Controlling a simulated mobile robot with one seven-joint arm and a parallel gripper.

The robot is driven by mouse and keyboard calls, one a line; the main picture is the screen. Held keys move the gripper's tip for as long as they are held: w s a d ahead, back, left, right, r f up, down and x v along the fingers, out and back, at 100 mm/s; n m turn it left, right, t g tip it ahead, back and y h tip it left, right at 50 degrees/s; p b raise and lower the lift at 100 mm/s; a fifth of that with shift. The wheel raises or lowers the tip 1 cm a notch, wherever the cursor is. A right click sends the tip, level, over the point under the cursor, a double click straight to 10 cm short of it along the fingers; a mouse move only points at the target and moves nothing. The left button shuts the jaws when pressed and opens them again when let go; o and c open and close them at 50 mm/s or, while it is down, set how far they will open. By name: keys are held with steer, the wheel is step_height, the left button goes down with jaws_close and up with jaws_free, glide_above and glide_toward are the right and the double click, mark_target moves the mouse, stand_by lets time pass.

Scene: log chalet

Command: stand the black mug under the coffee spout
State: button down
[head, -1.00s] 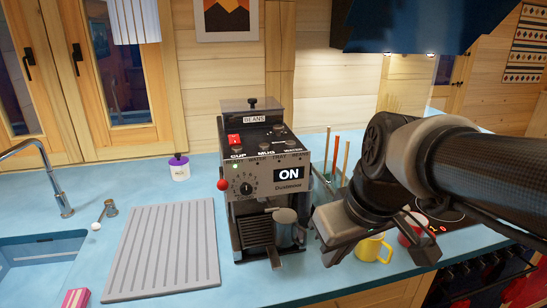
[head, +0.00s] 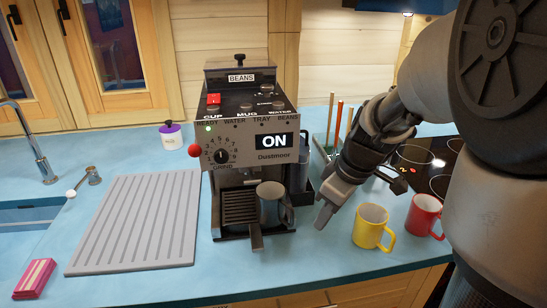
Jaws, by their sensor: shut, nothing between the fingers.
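The coffee machine (head: 262,155) stands on the blue counter with its display reading ON. A dark grey mug, likely the black mug (head: 272,208), stands upright at the right part of the machine's lower front, beside the slatted drip grille (head: 239,207). The spout is hard to make out in the shadow under the machine's head, so I cannot tell whether the mug is directly below it. My gripper (head: 322,217) points down to the right of the machine, apart from the mug. It is shut and empty.
A yellow mug (head: 371,228) and a red mug (head: 424,214) stand right of my gripper, near the hob (head: 415,155). A grooved drainboard (head: 135,222) lies left of the machine.

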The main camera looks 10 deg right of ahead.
mark_target(288, 223)
steer(key=x, duration=0.6)
steer(key=shift+f+b, duration=0.15)
steer(key=shift+b, duration=0.25)
steer(key=shift+w+a+f+p, duration=0.1)
steer(key=shift+w+a+p, duration=0.2)
steer(key=shift+w+a, duration=1.1)
steer(key=shift+w, duration=0.2)
steer(key=w+a, duration=0.2)
steer(key=shift+w+a, duration=0.25)
steer(key=shift+w, duration=0.15)
